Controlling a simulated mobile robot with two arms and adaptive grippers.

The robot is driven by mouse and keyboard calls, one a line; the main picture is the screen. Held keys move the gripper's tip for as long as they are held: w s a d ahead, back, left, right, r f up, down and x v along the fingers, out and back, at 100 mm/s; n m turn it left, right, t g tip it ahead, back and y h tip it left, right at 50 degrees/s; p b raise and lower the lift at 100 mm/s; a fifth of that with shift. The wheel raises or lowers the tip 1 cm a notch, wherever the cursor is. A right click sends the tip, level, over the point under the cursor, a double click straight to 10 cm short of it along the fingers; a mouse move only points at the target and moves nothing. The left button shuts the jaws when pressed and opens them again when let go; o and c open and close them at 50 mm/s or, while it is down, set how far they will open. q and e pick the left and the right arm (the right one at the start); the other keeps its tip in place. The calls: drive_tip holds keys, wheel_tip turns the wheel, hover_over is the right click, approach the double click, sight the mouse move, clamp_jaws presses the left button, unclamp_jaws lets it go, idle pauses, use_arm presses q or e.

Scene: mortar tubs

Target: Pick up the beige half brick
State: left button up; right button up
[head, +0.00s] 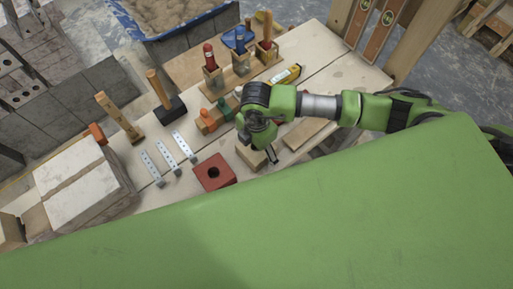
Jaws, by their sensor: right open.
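The beige half brick (249,156) lies on the light wooden bench in the head view, near the bench's front edge. My right gripper (264,149) is right over it, with a dark finger at its right side. The gripper is open. It hides part of the brick's top, and I cannot tell whether the fingers touch it. My left gripper is not in view.
A red block with a round hole (207,183) lies just left of the half brick. Metal strips (166,153), a black mallet (169,109) and tools in wooden holders (240,63) stand further back. A wooden board (305,133) lies right. Pale slabs (75,186) are stacked left.

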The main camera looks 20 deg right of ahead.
drive_tip(key=shift+c, duration=0.3)
drive_tip(key=c, duration=1.9)
drive_tip(key=shift+r, duration=0.1)
